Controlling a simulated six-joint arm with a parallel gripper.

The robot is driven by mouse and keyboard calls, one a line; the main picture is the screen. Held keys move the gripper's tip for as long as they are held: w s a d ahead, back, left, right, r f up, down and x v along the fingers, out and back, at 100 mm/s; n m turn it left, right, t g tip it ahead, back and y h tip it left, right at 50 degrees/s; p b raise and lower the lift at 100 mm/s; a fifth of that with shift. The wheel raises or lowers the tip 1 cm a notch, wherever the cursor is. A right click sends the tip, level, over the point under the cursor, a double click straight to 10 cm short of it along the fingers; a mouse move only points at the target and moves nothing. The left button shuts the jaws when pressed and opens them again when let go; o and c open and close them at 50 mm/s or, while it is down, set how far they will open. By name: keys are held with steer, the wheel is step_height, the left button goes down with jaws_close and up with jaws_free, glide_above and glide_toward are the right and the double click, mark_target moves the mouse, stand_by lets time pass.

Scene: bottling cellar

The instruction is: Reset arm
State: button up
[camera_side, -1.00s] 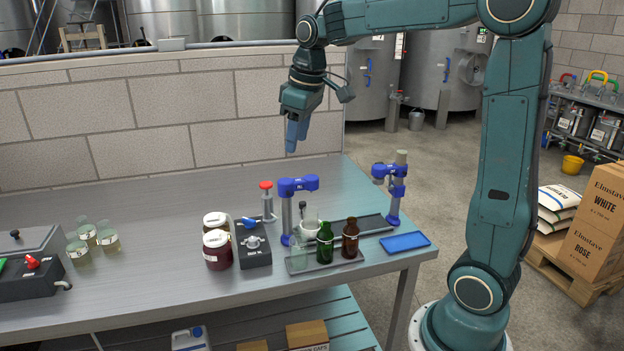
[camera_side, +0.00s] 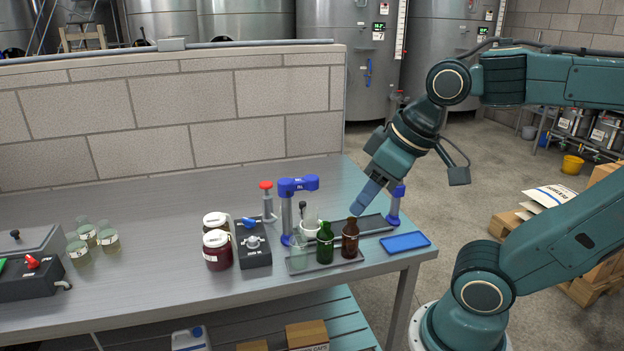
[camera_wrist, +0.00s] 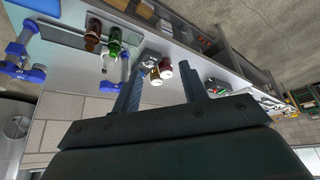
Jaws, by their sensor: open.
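My gripper (camera_side: 366,198) hangs tilted above the right end of the bench, its fingertips pointing down and left. In the side view it appears just above the brown bottle (camera_side: 350,238); I cannot tell how far apart in depth they are. In the wrist view my gripper's two fingers (camera_wrist: 160,95) stand apart with nothing between them. The brown bottle and a green bottle (camera_side: 325,242) stand upright on a dark tray (camera_side: 322,265), and both also show at the top left of the wrist view.
A clear bottle (camera_side: 298,253) shares the tray. Blue-headed stands (camera_side: 298,186), a dark control box (camera_side: 253,257), lidded jars (camera_side: 217,250), a red-topped dispenser (camera_side: 266,200) and a blue pad (camera_side: 405,242) crowd the right bench. Glasses (camera_side: 108,241) stand left; mid-bench is clear. A wall runs behind.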

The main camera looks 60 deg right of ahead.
steer(key=shift+s+a+f, duration=0.15)
steer(key=shift+s+f, duration=0.35)
steer(key=shift+s, duration=0.2)
stand_by(1.1)
